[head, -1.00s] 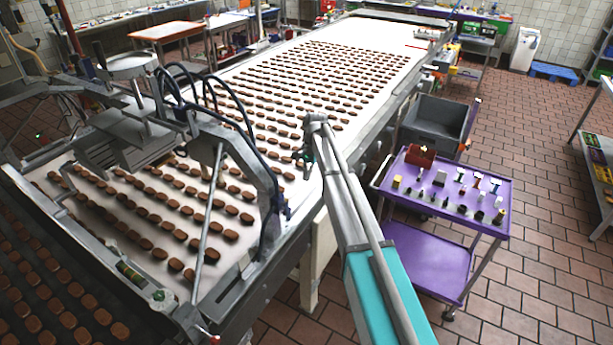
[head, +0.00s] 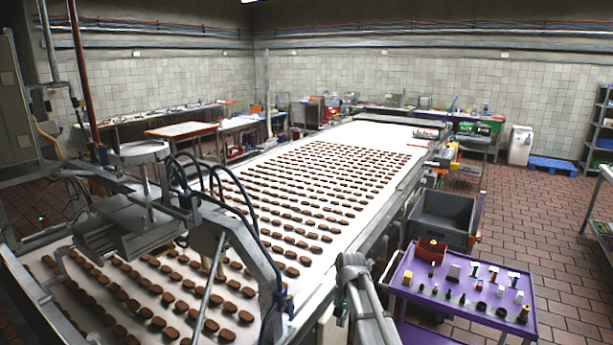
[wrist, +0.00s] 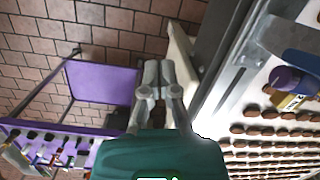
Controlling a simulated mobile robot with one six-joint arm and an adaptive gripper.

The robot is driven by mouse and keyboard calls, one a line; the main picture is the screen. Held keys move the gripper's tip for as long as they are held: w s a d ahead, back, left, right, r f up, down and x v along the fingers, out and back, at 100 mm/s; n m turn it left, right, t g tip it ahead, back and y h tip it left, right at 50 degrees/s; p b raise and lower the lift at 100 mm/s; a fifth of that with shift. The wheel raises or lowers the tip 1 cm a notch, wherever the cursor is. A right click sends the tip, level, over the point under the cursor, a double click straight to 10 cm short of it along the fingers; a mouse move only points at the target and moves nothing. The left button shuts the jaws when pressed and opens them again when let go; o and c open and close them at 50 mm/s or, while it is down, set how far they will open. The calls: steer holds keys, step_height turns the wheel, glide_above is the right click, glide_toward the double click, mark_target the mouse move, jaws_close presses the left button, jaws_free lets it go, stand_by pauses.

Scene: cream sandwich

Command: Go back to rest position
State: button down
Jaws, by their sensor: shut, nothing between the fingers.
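My gripper (wrist: 157,72) shows in the wrist view with its two grey fingers together at the tips. It is shut and nothing shows between the fingers. Its teal body (wrist: 160,158) fills the bottom middle of that view. The gripper hangs over the gap between the purple cart (wrist: 103,82) and the conveyor's side. In the head view, a grey part of my arm (head: 357,290) rises at the bottom, between the conveyor and the cart.
A long white conveyor (head: 345,137) carries rows of brown biscuits (head: 300,190). A machine frame (head: 150,215) with hoses spans its near end. The purple cart (head: 440,297) holds small items, with a grey bin (head: 440,215) behind. Tiled floor is open at right.

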steer(key=s+d+f+n+b, duration=0.1)
steer(key=s+d+f+b, duration=0.1)
steer(key=s, duration=0.6)
steer(key=s+d+f+n+t+h+b, duration=0.1)
steer(key=s+d+f+n+b, duration=0.1)
steer(key=s, duration=0.7)
step_height(320, 180, down, 3)
steer(key=d+b, duration=0.1)
steer(key=d, duration=0.1)
steer(key=shift+d+b, duration=0.35)
steer(key=shift+a, duration=0.1)
